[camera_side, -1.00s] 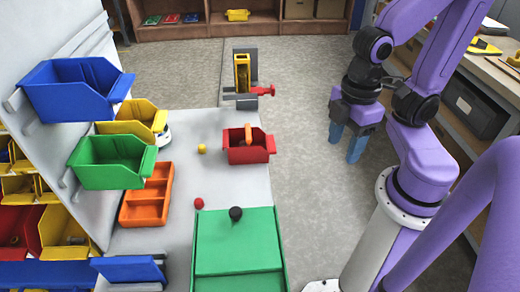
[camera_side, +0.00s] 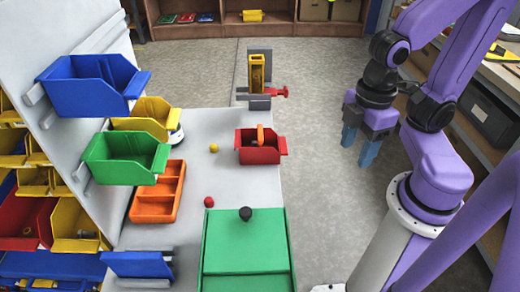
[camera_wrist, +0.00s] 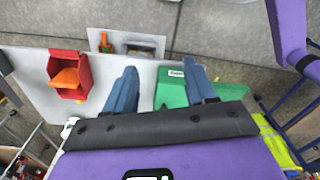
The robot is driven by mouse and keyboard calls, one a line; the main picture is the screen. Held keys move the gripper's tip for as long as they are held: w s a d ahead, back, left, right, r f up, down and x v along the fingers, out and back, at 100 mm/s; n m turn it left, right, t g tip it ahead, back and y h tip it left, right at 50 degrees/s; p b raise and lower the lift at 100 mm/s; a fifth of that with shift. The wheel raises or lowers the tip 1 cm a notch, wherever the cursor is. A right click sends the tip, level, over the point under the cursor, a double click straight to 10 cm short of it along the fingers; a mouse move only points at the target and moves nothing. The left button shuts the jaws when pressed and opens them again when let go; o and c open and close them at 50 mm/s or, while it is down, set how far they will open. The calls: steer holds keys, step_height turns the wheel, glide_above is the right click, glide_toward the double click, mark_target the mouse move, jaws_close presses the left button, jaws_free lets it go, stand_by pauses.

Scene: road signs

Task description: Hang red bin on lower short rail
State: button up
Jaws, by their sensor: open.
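The red bin (camera_side: 258,154) sits upright on the grey table near its right edge, with an orange-yellow item (camera_side: 261,134) in it. It also shows at the left in the wrist view (camera_wrist: 84,70). My gripper (camera_side: 360,144) hangs open and empty, pointing down, well right of the bin and beyond the table edge. Its two blue fingers stand apart in the wrist view (camera_wrist: 162,84). Short grey rail pieces stick out beside the blue bin (camera_side: 85,92) and the lower green bin (camera_side: 125,165) on the slanted panel (camera_side: 60,130). I cannot tell which is the named rail.
A green box (camera_side: 245,235) with a black knob (camera_side: 246,213) fills the front of the table. An orange tray (camera_side: 157,192), a yellow ball (camera_side: 214,148), and a red ball (camera_side: 209,202) lie left of the bin. A vise-like fixture (camera_side: 258,85) stands behind.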

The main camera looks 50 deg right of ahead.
steer(key=c, duration=0.4)
steer(key=shift+o, duration=0.2)
steer(key=w+d+f+m+g+y, duration=0.7)
steer(key=w+d+f+m+y, duration=0.15)
steer(key=w+f, duration=0.2)
steer(key=w+d+f+m+t+y, duration=0.2)
steer(key=d+f+m+t, duration=0.5)
steer(key=t, duration=0.3)
steer(key=w+d+f+m+t+y, duration=0.2)
steer(key=d+f+m+t, duration=0.45)
steer(key=t, duration=0.35)
steer(key=x, duration=0.8)
